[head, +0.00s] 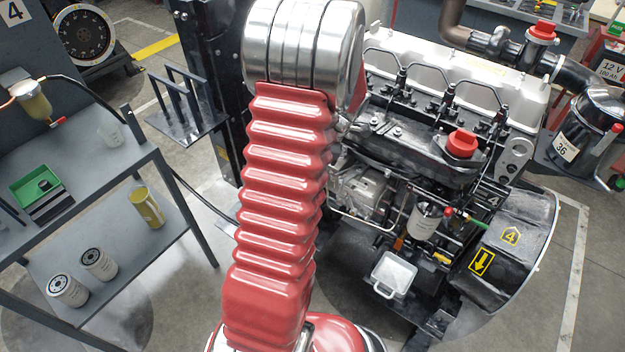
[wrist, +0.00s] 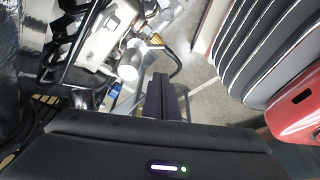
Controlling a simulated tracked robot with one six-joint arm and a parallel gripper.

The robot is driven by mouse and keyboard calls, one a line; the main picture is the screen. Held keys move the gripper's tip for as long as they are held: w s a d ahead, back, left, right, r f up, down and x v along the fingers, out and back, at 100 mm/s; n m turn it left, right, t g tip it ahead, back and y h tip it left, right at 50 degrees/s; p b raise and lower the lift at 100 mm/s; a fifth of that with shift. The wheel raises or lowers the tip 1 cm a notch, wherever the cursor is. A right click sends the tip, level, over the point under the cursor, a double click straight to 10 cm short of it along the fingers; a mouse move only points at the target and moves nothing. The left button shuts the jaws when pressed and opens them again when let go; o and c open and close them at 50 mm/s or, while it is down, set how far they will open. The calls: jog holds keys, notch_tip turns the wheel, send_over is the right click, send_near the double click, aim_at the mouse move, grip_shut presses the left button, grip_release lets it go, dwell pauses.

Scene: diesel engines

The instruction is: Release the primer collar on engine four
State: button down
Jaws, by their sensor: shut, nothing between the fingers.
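Engine four (head: 395,160) stands right of my arm in the head view, with a white top cover, a red cap (head: 462,144) and yellow "4" markings on its black housing. A pale filter canister (head: 425,222) hangs on its near side, with small red and green fittings beside it. I cannot tell which part is the primer collar. My gripper (wrist: 165,92) shows in the wrist view as dark fingers, shut and empty. A pale rounded part (wrist: 131,64) lies beyond them to the left, apart in the picture. My arm hides the gripper in the head view.
A white tray (head: 393,273) sits below the engine. A grey bench (head: 85,178) at left holds a green box (head: 36,186), a yellow jug (head: 147,207) and filters on its lower shelf. A black canister marked 36 (head: 588,128) stands at right. Open floor shows at lower right.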

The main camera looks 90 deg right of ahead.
notch_tip(320, 180, up, 2)
jog(key=shift+r, duration=0.25)
dwell(0.7)
jog(key=w+a+r, duration=0.3)
jog(key=w+r, duration=0.1)
jog(key=w, duration=0.4)
jog(key=w+a+r, duration=0.3)
jog(key=w+r, duration=0.1)
jog(key=w, duration=0.5)
jog(key=w+a+r+g, duration=0.1)
jog(key=w+a+r, duration=0.2)
jog(key=w+a, duration=0.3)
jog(key=w+a+r, duration=0.3)
jog(key=w+a, duration=0.3)
jog(key=w, duration=0.1)
jog(key=w+a+r+t+h, duration=0.1)
jog(key=w+a+r, duration=0.1)
jog(key=a, duration=0.7)
jog(key=w+a+r, duration=0.3)
jog(key=a, duration=0.6)
jog(key=s+a+t, duration=0.1)
jog(key=s+a, duration=0.1)
jog(key=a, duration=0.5)
jog(key=s+a+r, duration=0.1)
jog(key=a, duration=0.6)
jog(key=shift+s+a+r+m+t+y, duration=0.2)
jog(key=shift+s+a+m+t+y, duration=0.15)
jog(key=shift+a+m+t+y, duration=0.05)
